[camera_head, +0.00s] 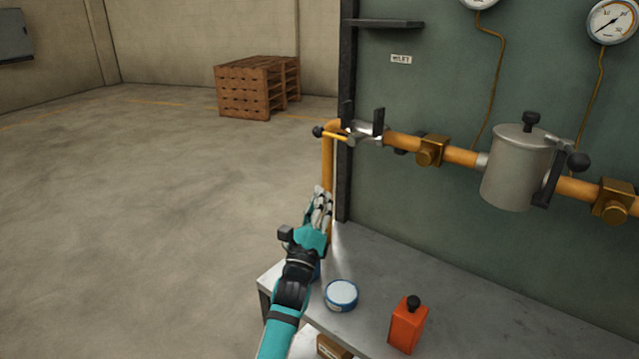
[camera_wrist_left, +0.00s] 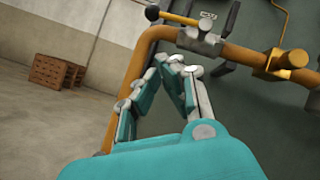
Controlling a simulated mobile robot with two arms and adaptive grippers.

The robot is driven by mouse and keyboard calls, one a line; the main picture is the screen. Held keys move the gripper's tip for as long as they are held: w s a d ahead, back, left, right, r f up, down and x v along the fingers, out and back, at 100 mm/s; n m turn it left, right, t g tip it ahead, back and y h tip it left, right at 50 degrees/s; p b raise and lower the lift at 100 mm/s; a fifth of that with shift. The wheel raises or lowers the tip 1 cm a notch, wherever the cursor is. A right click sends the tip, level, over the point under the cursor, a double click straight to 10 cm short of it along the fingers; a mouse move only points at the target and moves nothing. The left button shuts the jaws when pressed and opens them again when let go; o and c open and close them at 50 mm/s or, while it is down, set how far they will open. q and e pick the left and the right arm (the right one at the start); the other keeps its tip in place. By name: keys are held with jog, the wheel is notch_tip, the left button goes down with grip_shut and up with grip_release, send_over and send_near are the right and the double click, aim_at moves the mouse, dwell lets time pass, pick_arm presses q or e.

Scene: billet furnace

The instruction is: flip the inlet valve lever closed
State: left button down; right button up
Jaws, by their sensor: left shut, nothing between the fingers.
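The inlet valve lever (camera_head: 335,134) is a thin yellow bar with a black ball at its left end. It sticks out to the left from the silver valve body (camera_head: 366,133), roughly level, below the inlet label (camera_head: 401,59). In the left wrist view the lever (camera_wrist_left: 180,19) and its ball are at the top, beyond the fingers. My left gripper (camera_head: 321,192) is shut and empty. It is below the lever, apart from it, in front of the orange pipe's vertical run (camera_head: 327,155). In the left wrist view the fingertips (camera_wrist_left: 176,62) meet below the valve. My right gripper is not in view.
A silver canister (camera_head: 513,170) sits on the pipe to the right, beside another black-knobbed lever. A blue-rimmed tin (camera_head: 341,295) and an orange bottle (camera_head: 407,324) stand on the grey bench (camera_head: 455,290). A dark post (camera_head: 345,180) edges the panel. The floor at left is clear up to wooden pallets (camera_head: 243,90).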

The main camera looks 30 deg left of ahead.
aim_at(333, 136)
pick_arm(q)
jog(key=r+p+x, duration=0.1)
jog(key=x, duration=0.4)
jog(key=s+a+p+x, duration=0.1)
jog(key=x, duration=0.5)
jog(key=shift+s+a+r+p, duration=0.25)
jog(key=shift+r+p, duration=0.1)
jog(key=shift+r, duration=0.1)
jog(key=shift+a+r+m+h+b, duration=0.2)
jog(key=shift+m+h+b, duration=0.2)
jog(key=shift+m, duration=0.2)
